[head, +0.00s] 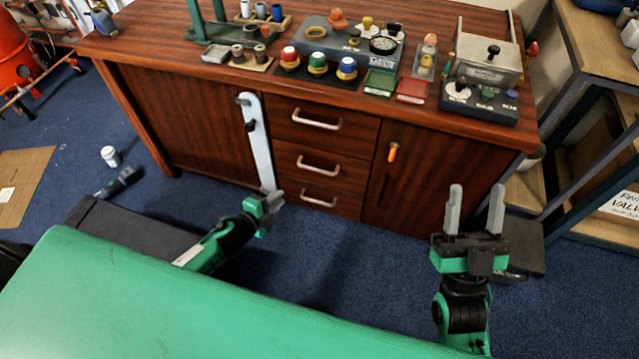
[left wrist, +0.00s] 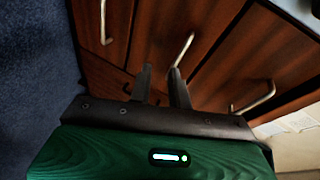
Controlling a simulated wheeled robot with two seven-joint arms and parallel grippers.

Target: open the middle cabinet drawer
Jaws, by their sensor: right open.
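The wooden cabinet has a column of three drawers with metal bar handles. The middle drawer (head: 290,161) is closed, and its handle (head: 318,166) shows clear. What looks like the same handle shows in the left wrist view (left wrist: 183,50), just beyond the fingertips. My left gripper (head: 272,201) is low in front of the cabinet, left of the bottom drawer handle (head: 318,201). In the left wrist view its fingers (left wrist: 160,72) are apart with nothing between them. My right gripper (head: 475,190) is open and empty, upright, in front of the right door.
A pale blue upright bar (head: 258,140) stands left of the drawers; its lower end meets my left gripper in the picture. The top drawer handle (head: 317,120) is above. Small parts crowd the cabinet top. Blue carpet (head: 330,245) lies clear in front.

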